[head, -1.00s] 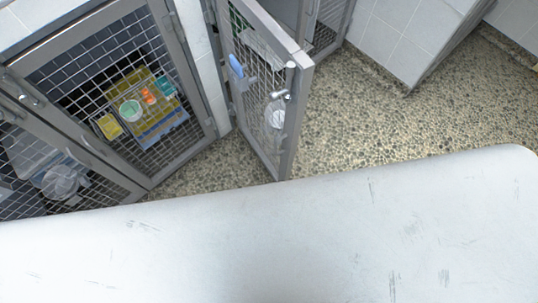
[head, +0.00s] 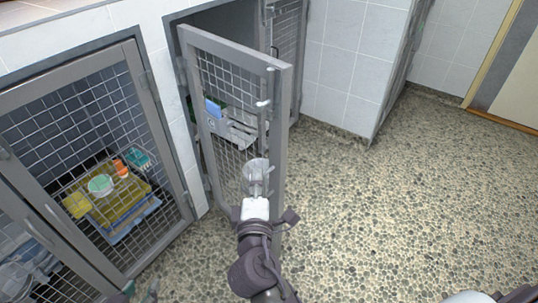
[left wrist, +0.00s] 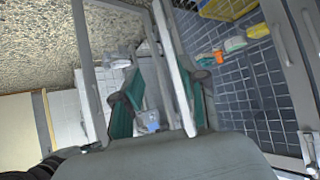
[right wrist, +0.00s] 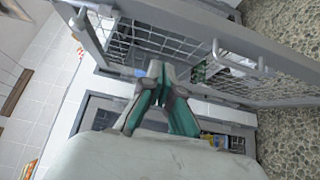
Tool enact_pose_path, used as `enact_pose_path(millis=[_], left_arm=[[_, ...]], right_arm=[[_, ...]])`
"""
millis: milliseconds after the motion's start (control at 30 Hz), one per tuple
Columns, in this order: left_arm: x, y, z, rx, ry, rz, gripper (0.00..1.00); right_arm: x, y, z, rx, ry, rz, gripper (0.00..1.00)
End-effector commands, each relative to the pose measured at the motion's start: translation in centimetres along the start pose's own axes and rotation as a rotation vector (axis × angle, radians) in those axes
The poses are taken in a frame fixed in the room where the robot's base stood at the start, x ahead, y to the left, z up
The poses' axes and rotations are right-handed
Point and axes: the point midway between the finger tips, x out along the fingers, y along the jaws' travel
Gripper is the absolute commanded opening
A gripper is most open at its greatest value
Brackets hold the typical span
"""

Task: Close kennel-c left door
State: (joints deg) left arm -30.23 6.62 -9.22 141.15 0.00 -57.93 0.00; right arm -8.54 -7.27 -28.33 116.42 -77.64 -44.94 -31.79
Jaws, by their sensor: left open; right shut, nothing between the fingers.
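A grey-framed wire-mesh door (head: 284,125) stands swung out from the kennel opening, taken to be the left door of kennel-c. It also shows across the right wrist view (right wrist: 195,27), with a pale handle (right wrist: 240,58). My right gripper (head: 256,206) is up against the door's lower free edge in the head view; touching or not, I cannot tell. In the right wrist view its teal fingers (right wrist: 158,78) are shut and empty. My left gripper (head: 138,292) barely shows at the bottom left; in the left wrist view its teal fingers (left wrist: 160,100) are spread, with a grey door frame between them.
A neighbouring kennel door (head: 150,120) is closed at left, with a yellow tray (head: 125,203) behind its mesh. Another mesh door (head: 287,40) stands at the far side of the opening. Pebbled floor (head: 410,200) is clear to the right; a tiled wall (head: 350,60) stands behind.

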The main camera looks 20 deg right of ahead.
Motion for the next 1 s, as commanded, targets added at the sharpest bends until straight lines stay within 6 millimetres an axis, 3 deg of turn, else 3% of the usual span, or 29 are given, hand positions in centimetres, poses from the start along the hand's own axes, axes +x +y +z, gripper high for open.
enact_pose_path(millis=[333,400,633,1000], left_arm=[[0.5,0.4,-2.6,0.001,0.142,0.009,0.42],[0.5,0.5,-2.9,0.001,0.16,0.01,0.42],[0.4,0.6,-3.7,0.002,0.198,0.012,0.42],[0.4,0.6,-3.8,0.002,0.204,0.013,0.42]], right_arm=[[7.5,0.0,-0.1,-0.001,0.001,0.002,0.0],[8.3,-0.1,0.9,-0.003,-0.001,0.002,0.0],[9.9,-0.1,2.5,0.0,0.003,0.0,0.0],[10.1,-0.1,2.8,0.0,0.002,-0.001,0.0]])
